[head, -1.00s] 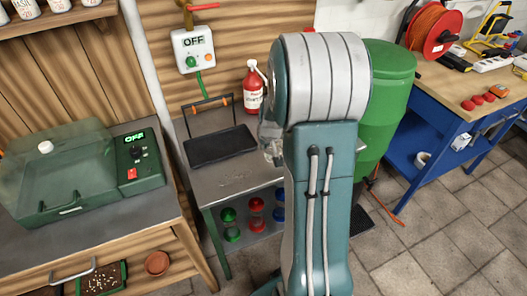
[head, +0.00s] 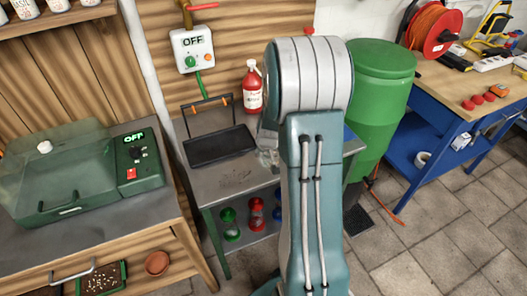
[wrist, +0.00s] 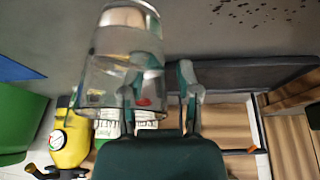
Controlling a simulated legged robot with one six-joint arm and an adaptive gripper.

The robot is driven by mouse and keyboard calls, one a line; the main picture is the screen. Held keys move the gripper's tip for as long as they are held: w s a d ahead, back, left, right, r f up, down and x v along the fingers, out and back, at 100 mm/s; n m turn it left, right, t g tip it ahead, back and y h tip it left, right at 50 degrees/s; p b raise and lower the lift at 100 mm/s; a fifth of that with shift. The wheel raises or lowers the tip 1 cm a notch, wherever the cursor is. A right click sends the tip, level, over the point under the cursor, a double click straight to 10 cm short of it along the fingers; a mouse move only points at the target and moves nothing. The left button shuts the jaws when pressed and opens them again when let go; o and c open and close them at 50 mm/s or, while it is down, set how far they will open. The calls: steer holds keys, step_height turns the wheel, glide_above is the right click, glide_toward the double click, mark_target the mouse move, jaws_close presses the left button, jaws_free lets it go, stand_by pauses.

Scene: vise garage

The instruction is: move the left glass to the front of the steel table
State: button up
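The steel table (head: 222,181) stands mid-picture in the head view. A clear glass (wrist: 122,45) is at the upper left of the wrist view, overlapping the left finger. I cannot tell whether a second glass shows behind or through it. In the head view a glassy shape (head: 267,158) shows just left of my arm, which hides most of that spot. My gripper (wrist: 158,84) has its two fingers spread, with a gap between them. The glass lies at the left side of the gap, and I cannot tell whether a finger touches it.
A black tray (head: 220,146) with a raised handle is on the table's left, with a red bottle (head: 252,88) behind it. A green barrel (head: 378,90) stands on the right. Red and green items are on the shelf below. The table's front left is clear.

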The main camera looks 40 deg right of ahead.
steer(key=s+a+r+n, duration=0.1)
steer(key=s+a+r, duration=0.2)
steer(key=a+r, duration=0.35)
steer(key=s+a+r, duration=0.3)
steer(key=r, duration=0.7)
steer(key=s+a+r+n, duration=0.1)
steer(key=s+a+r, duration=0.2)
steer(key=s+a, duration=0.4)
steer(key=s+a+r+n+t+y, duration=0.1)
steer(key=s+a+r, duration=0.3)
steer(key=s+a, duration=0.3)
steer(key=shift+s+a+r+n+y, duration=0.2)
steer(key=shift+s+a+n+y, duration=0.15)
steer(key=shift+a, duration=0.2)
steer(key=shift+d, duration=0.1)
